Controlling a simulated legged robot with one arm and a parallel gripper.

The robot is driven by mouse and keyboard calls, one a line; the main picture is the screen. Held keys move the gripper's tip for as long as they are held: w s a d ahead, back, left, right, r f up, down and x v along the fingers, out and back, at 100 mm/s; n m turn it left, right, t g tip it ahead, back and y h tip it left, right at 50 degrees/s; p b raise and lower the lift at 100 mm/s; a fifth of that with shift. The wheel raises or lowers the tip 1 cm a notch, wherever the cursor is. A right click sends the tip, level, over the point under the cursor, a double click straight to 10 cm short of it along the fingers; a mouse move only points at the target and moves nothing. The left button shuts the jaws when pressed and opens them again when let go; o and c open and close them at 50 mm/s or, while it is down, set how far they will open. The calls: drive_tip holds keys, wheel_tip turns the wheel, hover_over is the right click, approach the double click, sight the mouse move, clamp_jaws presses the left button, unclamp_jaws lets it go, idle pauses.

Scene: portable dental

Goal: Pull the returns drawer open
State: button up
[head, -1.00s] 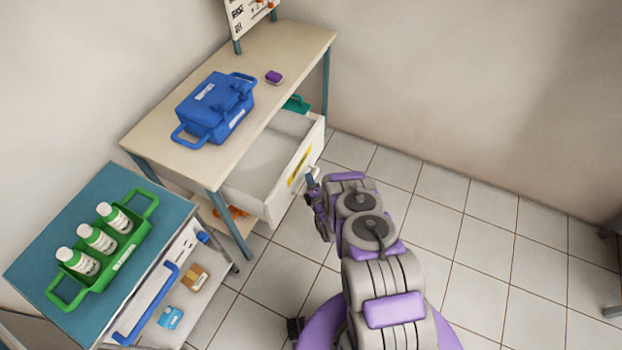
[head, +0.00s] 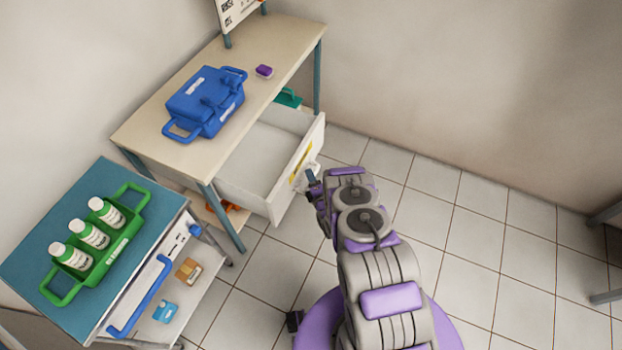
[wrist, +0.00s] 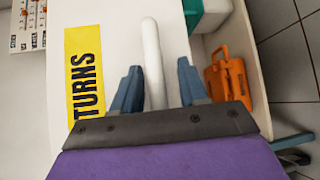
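The returns drawer (head: 262,160) is white and stands pulled out from under the beige bench, with its inside showing empty. Its front panel carries a yellow label, which reads "TURNS" in the wrist view (wrist: 84,80). A white bar handle (wrist: 152,55) is on that front. My gripper (head: 312,180) is at the outer face of the drawer front in the head view. In the wrist view its two blue-grey fingers (wrist: 158,82) stand apart, one on each side of the handle. A gap shows between the handle and the right finger.
A blue case (head: 207,103) and a small purple item (head: 264,71) are on the bench (head: 262,40). A trolley (head: 60,210) with a green bottle carrier (head: 118,250) stands at left. An orange case (wrist: 230,80) is below the drawer.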

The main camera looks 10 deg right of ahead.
drive_tip(key=shift+d, duration=0.1)
drive_tip(key=shift+s, duration=0.15)
drive_tip(key=v, duration=1.7)
drive_tip(key=shift+b, duration=0.3)
drive_tip(key=shift+d+f, duration=0.1)
